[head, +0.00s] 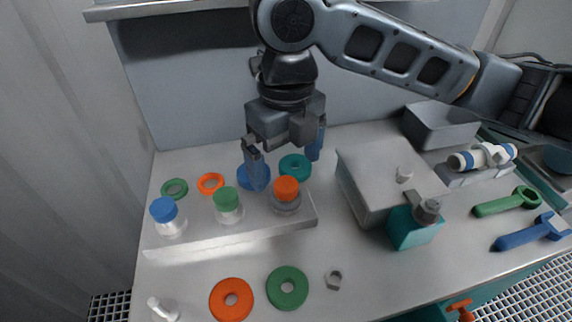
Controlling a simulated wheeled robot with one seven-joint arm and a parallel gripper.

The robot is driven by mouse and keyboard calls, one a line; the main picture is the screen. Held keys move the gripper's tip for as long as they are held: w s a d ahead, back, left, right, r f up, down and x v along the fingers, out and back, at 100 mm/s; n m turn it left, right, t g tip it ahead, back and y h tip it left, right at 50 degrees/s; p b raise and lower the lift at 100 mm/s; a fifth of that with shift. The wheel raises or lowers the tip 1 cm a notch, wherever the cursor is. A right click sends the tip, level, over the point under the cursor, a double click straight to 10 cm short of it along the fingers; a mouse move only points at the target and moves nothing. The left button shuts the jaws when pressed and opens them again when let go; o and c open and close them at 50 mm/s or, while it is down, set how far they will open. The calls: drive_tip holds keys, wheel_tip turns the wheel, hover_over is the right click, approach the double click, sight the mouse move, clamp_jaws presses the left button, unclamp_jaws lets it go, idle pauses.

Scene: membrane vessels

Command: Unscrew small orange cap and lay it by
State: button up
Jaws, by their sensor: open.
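The small orange cap (286,188) sits on a short clear vessel (285,205) at the right end of a light rack (240,233). My gripper (285,168) is open above and behind this vessel, pointing down. One finger hangs to the left of the orange cap and the other to its upper right. I see nothing between the fingers that they hold. Whether the fingers are level with the cap, I cannot tell.
Vessels with green (225,198) and blue (163,209) caps stand left on the rack. Several coloured rings lie around it, with a hex nut (334,279) in front. A grey box (385,180) and a teal block (412,230) stand right. The front counter has clear patches.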

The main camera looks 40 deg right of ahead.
sight(286, 184)
drive_tip(key=m+p, duration=0.2)
drive_tip(key=m, duration=0.2)
drive_tip(key=shift+r, duration=0.2)
drive_tip(key=m+p, duration=0.3)
drive_tip(key=m, duration=0.2)
wheel_tip(286, 184, down, 5)
drive_tip(key=b, duration=0.4)
drive_tip(key=shift+r, duration=0.15)
